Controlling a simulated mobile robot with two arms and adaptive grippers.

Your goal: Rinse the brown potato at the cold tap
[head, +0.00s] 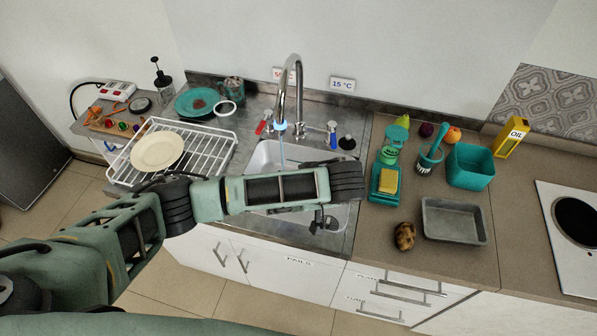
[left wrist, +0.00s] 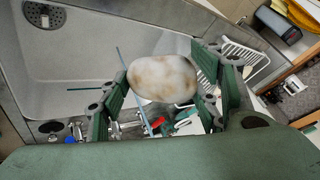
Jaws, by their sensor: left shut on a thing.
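My left arm reaches over the sink (head: 262,158). In the left wrist view my left gripper (left wrist: 164,78) is shut on a pale oval thing with brown blotches (left wrist: 163,79), which looks like a potato. In the head view the arm hides it. A darker brown, blotchy potato (head: 404,236) lies on the counter right of the sink. The tall steel tap (head: 298,85) has a blue glow at its spout, with a thin pale stream below. I cannot tell whether the stream touches the held thing. The blue cold lever (head: 332,128) stands right of the tap, below the 15 °C sign (head: 342,84). My right gripper is not in view.
A red lever (head: 263,122) stands left of the tap. A white dish rack (head: 205,150) with a plate (head: 157,152) is left of the sink. A grey tray (head: 454,221), a teal tub (head: 470,166) and a yellow sponge (head: 389,181) stand on the right counter.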

